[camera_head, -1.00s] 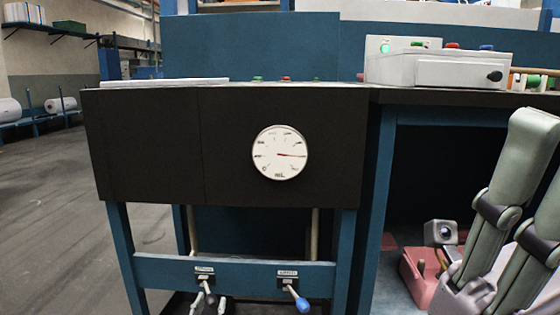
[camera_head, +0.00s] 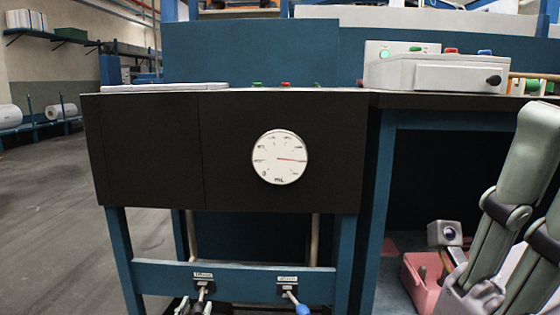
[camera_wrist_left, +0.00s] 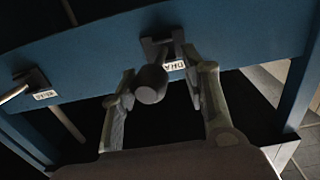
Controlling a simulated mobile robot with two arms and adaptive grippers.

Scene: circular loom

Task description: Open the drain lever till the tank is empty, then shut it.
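The drain lever, with a grey knob (camera_wrist_left: 151,84), hangs below a label starting "DRA" (camera_wrist_left: 173,66) in the left wrist view. Its mount (camera_head: 203,287) shows at the lower left of the panel in the head view. My left gripper (camera_wrist_left: 160,103) is open, one finger on each side of the knob; I cannot tell whether either finger touches it. In the head view only its tips (camera_head: 195,308) show at the bottom edge. The round white gauge (camera_head: 279,157) has a red needle pointing right, slightly downward. The tank itself is not visible.
A second lever with a blue knob (camera_head: 302,309) stands right of the drain lever on the blue crossbar (camera_head: 245,279). A grey box (camera_head: 435,75) stands on top.

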